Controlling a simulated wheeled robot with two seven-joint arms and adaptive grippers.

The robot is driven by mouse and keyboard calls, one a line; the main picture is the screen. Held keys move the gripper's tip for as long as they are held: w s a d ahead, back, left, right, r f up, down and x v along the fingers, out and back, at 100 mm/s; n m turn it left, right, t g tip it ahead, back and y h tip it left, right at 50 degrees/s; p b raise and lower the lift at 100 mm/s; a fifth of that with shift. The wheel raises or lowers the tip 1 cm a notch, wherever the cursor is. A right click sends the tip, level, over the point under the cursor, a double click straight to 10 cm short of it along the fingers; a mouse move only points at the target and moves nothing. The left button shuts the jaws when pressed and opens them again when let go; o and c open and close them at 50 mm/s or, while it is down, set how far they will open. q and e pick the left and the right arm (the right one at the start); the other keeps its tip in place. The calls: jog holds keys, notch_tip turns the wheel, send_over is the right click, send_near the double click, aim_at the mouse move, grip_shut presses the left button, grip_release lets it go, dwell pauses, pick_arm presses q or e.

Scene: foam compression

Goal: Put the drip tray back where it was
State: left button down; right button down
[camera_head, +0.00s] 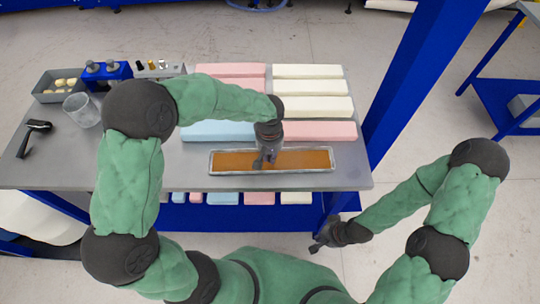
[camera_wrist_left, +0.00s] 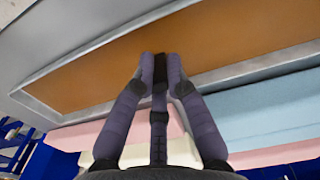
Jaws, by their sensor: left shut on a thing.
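The drip tray (camera_head: 305,160) is a long, shallow metal tray with an orange-brown inside. It lies lengthwise at the front of the grey table, and I cannot tell whether it rests on the top or is slightly raised. My left gripper (camera_head: 262,162) points down at the tray's middle and hides a little of it. In the left wrist view the tray (camera_wrist_left: 90,75) fills the upper part, and my left fingers (camera_wrist_left: 160,62) are closed together against it; the gripped part is hidden. My right gripper (camera_head: 317,247) hangs empty in front of the table, and its fingers are too small to read.
Pink, cream and blue foam blocks (camera_head: 312,88) lie in rows behind the tray. A grey bin (camera_head: 45,92), a clear cup (camera_head: 82,110), a blue device (camera_head: 107,75) and a black handheld tool (camera_head: 35,130) stand at the left. A blue post (camera_head: 415,70) rises at the right.

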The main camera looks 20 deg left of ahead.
pick_arm(q)
jog(key=shift+f, duration=0.1)
jog(key=c, duration=1.3)
grip_release()
jog(key=shift+o, duration=0.2)
jog(key=shift+r, duration=0.3)
notch_tip(320, 180, up, 12)
jog(key=p, duration=0.2)
jog(key=shift+f, duration=0.15)
